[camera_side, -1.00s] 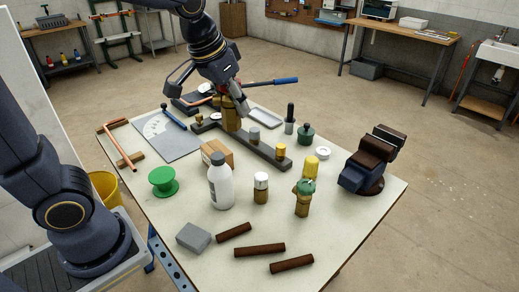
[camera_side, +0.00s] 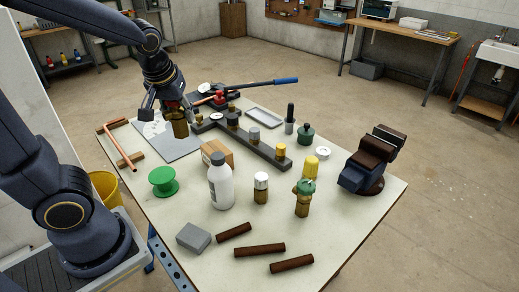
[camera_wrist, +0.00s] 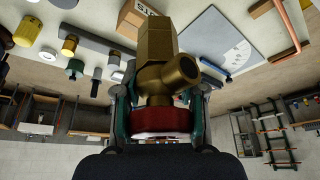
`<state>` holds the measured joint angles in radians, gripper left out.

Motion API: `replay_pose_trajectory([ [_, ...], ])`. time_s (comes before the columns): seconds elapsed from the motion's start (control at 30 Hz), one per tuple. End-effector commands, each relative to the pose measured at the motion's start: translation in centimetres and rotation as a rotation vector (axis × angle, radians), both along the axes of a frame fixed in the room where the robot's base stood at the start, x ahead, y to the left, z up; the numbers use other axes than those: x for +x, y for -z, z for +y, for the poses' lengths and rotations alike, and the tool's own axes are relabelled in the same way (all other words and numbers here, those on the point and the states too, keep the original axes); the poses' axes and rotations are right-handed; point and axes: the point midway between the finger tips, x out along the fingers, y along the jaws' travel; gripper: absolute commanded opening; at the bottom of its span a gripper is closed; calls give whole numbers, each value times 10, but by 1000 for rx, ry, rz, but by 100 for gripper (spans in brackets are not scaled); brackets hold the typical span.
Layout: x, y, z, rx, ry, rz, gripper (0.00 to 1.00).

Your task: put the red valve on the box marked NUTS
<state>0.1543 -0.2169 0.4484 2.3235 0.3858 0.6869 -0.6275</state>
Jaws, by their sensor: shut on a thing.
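My gripper (camera_side: 171,101) is shut on the red valve. The valve's brass body (camera_side: 179,124) hangs below the gripper in the side view. In the wrist view the red handwheel (camera_wrist: 161,122) is between my fingers, with the brass body (camera_wrist: 158,45) and its side outlet beyond it. The cardboard box marked NUTS (camera_side: 226,156) stands on the table, to the right of and nearer the side camera than the held valve. It also shows in the wrist view (camera_wrist: 130,18), partly behind the valve, with its lettering upside down. Its top looks bare.
A white bottle (camera_side: 221,186) stands close in front of the box. A dark rail (camera_side: 262,148) with several fittings lies behind it. A green spool (camera_side: 163,181) is at left, and a green-topped brass valve (camera_side: 303,199) at right. A grey plate (camera_side: 172,149) lies below my gripper.

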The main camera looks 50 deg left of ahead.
Motion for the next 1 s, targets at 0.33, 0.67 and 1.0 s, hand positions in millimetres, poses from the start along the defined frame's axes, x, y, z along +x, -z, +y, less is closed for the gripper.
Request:
replay_pose_trajectory([
  [0.33,76,36,28,6,-3,2,0],
  [0.67,116,85,40,4,0,-1,0],
  [1.0,123,122,42,2,1,-1,0],
])
